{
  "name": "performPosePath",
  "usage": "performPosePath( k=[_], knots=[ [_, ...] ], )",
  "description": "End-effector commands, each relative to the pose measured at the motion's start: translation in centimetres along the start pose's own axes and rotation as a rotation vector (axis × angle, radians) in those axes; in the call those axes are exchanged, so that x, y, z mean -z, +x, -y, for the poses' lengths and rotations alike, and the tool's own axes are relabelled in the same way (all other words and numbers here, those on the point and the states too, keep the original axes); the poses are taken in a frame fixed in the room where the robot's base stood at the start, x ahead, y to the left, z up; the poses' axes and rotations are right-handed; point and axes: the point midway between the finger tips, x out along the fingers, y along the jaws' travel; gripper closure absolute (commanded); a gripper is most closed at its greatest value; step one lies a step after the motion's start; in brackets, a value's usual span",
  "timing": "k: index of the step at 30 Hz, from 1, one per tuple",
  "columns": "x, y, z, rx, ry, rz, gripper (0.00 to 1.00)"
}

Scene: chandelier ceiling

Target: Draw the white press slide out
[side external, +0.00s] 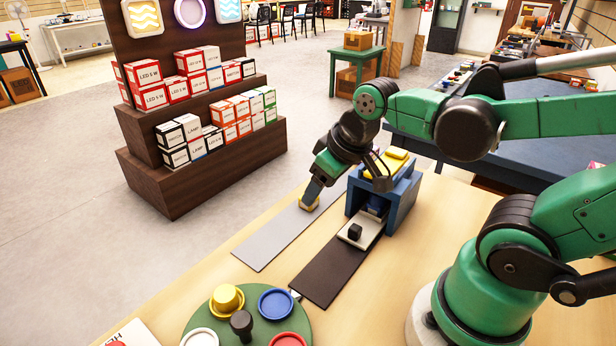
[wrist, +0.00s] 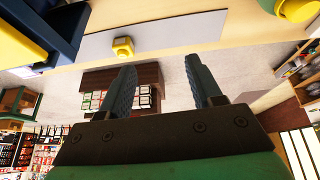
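The white press slide (side external: 369,233) lies on a dark track in front of the blue press (side external: 404,200). A black knob (side external: 355,231) stands on the slide. The slide's back end meets the press opening, and its inner part is hidden. My gripper (side external: 311,192) is to the left of the press, over the grey strip and close to a yellow block (side external: 309,205). In the wrist view my gripper (wrist: 164,82) has its fingers apart with nothing between them. The yellow block (wrist: 122,47) shows just beyond the left fingertip. The white slide cannot be made out there.
The dark track (side external: 328,273) and grey strip (side external: 273,237) lie side by side on the wooden table. A green round tray (side external: 243,341) with coloured dishes and a black knob stands at the front. A yellow part (side external: 397,157) tops the press.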

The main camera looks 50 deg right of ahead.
Motion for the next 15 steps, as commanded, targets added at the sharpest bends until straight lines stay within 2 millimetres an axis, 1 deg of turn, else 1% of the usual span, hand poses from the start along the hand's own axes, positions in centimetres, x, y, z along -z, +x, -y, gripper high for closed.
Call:
performPosePath(
  k=[1, 3, 6, 10, 15],
  knots=[
    [-0.6, 0.6, -1.1, -0.011, 0.007, 0.072, 0.42],
    [-1.8, 1.2, -2.4, -0.011, 0.004, 0.18, 0.42],
    [-3.4, 1.9, -3.8, 0.006, 0.003, 0.31, 0.42],
    [-4.9, 2.2, -4.8, 0.033, 0.002, 0.413, 0.42],
    [-5.5, 2.8, -5.0, 0.045, 0.001, 0.445, 0.42]
  ],
)
